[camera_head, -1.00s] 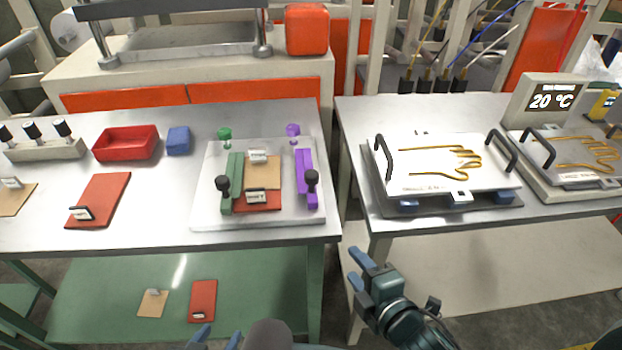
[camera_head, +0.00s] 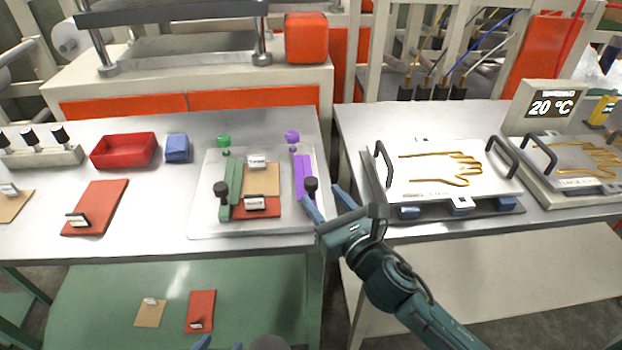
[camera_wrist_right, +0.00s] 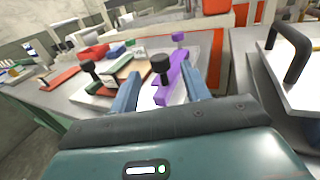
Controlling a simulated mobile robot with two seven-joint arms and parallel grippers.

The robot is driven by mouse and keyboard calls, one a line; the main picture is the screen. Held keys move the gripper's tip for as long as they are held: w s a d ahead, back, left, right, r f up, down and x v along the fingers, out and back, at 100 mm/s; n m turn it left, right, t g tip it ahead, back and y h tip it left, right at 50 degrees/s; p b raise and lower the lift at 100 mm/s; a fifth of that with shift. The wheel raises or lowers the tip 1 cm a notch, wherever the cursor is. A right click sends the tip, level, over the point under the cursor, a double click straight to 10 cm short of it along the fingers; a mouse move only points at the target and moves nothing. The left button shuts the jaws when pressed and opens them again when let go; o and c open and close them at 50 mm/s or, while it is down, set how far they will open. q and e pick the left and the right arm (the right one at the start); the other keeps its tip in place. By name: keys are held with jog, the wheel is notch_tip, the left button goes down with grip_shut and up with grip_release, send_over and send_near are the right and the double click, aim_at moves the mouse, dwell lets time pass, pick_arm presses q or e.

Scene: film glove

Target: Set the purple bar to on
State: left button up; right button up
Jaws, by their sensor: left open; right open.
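The purple bar (camera_head: 302,176) lies along the right side of a pale fixture plate (camera_head: 205,220) on the left table. A purple ball knob (camera_head: 292,137) stands at its far end and a black knob (camera_head: 311,186) near its front end. In the right wrist view, the purple bar (camera_wrist_right: 174,84) and black knob (camera_wrist_right: 162,66) show between the fingers. My right gripper (camera_head: 325,205) is open, just in front of and right of the bar's near end; contact cannot be told. My left gripper (camera_head: 202,343) shows only as a fingertip at the bottom edge.
A green bar (camera_head: 234,180) with a black knob, and tan and red sheets, lie left of the purple bar. A red bin (camera_head: 124,150) and blue block (camera_head: 177,148) stand further left. A white handled plate (camera_head: 450,172) sits on the right table, across a gap.

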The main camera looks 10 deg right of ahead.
aim_at(314, 187)
jog(key=x, duration=0.6)
jog(key=shift+c, duration=0.2)
grip_shut()
